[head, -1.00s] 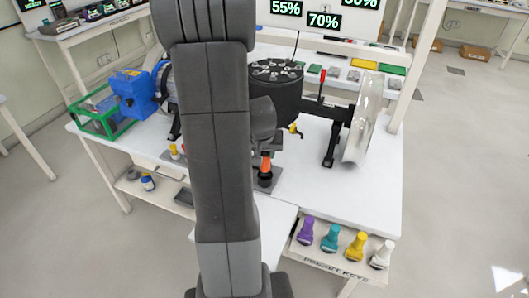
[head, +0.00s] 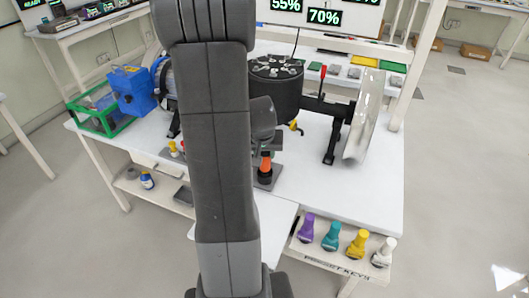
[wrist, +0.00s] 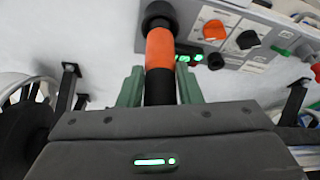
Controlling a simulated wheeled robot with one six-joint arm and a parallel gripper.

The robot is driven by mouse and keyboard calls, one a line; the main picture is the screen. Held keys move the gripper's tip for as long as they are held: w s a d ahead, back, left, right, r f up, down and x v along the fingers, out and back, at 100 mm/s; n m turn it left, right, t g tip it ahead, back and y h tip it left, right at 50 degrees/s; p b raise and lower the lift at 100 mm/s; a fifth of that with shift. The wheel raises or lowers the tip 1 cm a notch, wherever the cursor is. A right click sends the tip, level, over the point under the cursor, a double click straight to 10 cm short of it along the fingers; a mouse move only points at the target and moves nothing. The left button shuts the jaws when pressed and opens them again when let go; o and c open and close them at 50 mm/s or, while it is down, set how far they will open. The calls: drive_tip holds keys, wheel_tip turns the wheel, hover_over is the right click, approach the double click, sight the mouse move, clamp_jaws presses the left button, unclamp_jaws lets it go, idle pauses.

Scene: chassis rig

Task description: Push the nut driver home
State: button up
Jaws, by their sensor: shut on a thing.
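The nut driver, with an orange grip between black ends (wrist: 160,50), shows in the wrist view. My gripper (wrist: 160,82) has its two green fingers on either side of the driver's black lower part and is shut on it.
A grey panel (wrist: 240,38) with coloured knobs is close right of the driver in the wrist view. Coloured keys (head: 331,238) stand on the front shelf.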

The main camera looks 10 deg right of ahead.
drive_tip(key=shift+f+b, duration=0.4)
drive_tip(key=shift+b, duration=0.05)
idle(0.4)
drive_tip(key=o, duration=1.1)
drive_tip(key=shift+o, duration=0.2)
drive_tip(key=shift+r, duration=0.1)
drive_tip(key=v, duration=1.3)
drive_tip(key=shift+r+p, duration=0.3)
drive_tip(key=shift+p, duration=0.05)
drive_tip(key=x, duration=1.4)
drive_tip(key=shift+s+b, duration=0.15)
drive_tip(key=shift+b, duration=0.15)
